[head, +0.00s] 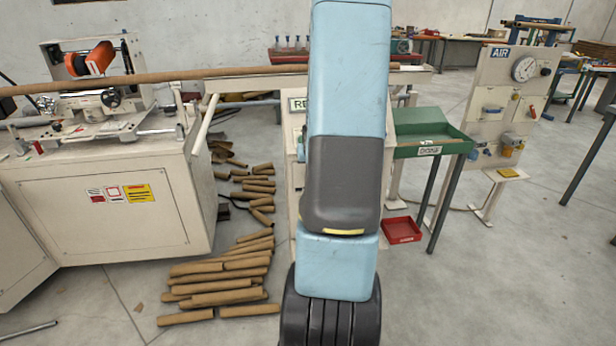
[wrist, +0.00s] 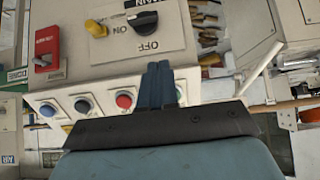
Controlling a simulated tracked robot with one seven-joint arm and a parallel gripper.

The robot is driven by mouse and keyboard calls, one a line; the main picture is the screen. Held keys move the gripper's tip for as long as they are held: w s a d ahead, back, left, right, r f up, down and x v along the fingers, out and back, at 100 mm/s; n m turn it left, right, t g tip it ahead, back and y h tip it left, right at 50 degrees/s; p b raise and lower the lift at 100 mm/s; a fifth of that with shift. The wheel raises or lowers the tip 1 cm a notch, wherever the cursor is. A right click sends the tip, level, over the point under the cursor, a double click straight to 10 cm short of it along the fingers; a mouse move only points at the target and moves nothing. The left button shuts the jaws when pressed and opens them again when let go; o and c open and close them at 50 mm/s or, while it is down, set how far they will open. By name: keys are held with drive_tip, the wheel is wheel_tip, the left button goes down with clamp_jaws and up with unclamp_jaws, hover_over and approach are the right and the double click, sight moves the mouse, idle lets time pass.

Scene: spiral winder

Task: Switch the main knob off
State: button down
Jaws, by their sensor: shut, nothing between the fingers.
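The black main knob (wrist: 146,20) sits on the beige control panel (wrist: 180,52) at the top of the wrist view. OFF and ON labels are printed beside it, and a partly cut MAIN label is at the frame's top edge. I cannot clearly tell which label the knob points to. My gripper (wrist: 160,66) is shut and empty, its dark blue fingers close together just below the knob and the OFF label in the picture. A gap shows between fingertips and knob. In the head view my arm hides the panel front and the gripper.
Push buttons, including a red one (wrist: 124,101), line the panel's lower edge. A green tray (head: 425,135) stands right of my arm; cardboard tubes (head: 225,285) litter the floor.

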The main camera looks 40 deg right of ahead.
drive_tip(key=s+a+f+x, duration=0.1)
drive_tip(key=f+x, duration=0.1)
drive_tip(key=x, duration=1)
drive_tip(key=shift+f, duration=0.3)
drive_tip(key=shift+s+d, duration=0.15)
idle(0.4)
